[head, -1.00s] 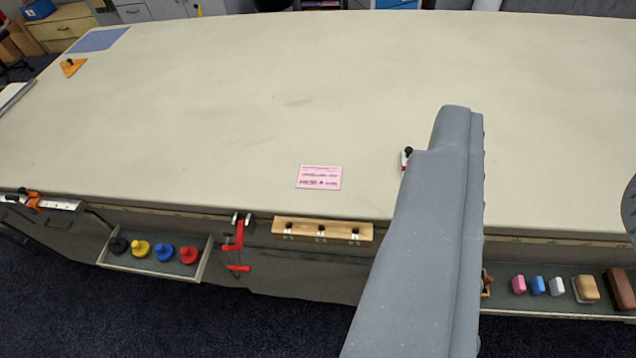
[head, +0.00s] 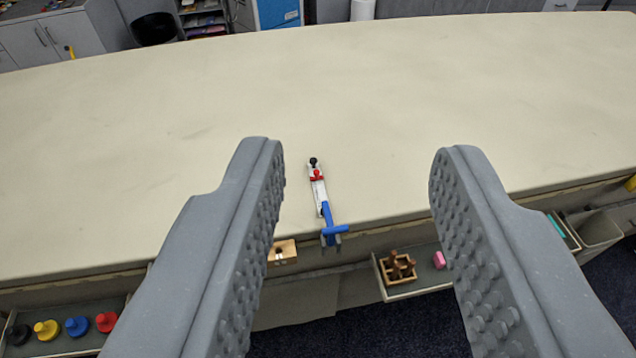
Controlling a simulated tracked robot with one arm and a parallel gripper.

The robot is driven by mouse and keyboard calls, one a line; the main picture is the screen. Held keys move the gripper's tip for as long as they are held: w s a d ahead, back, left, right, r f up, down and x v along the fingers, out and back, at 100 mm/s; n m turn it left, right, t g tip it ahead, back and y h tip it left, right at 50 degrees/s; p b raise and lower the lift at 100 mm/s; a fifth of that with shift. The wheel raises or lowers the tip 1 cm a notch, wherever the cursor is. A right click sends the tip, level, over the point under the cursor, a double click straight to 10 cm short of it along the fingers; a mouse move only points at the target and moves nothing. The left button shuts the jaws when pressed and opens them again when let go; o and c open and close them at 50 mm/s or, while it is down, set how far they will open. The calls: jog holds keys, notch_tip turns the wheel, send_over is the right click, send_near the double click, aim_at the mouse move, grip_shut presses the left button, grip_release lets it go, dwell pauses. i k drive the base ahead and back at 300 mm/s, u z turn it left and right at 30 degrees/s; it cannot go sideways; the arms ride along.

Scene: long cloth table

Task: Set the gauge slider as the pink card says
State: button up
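My gripper (head: 358,150) is open and empty, with its two grey studded fingers wide apart over the table's front edge. Between the fingers, in the head view, a white bar with a black knob and a red piece (head: 317,177) lies on the cloth, pointing away from the edge. A blue clamp (head: 331,229) is at its near end, at the table edge. The bar is nearer the left finger and apart from both. I cannot tell whether this is the gauge, and no scale is readable. The pink card is not visible now; the left finger covers that area.
The cloth table (head: 390,80) is clear beyond the fingers. Below the edge are a tray with several coloured knobbed pieces (head: 77,326) and a wooden box of brown pegs (head: 397,267).

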aim_at(317, 176)
jog(key=k, duration=0.6)
jog(key=z, duration=0.5)
jog(key=i, duration=1.7)
jog(key=u, duration=0.45)
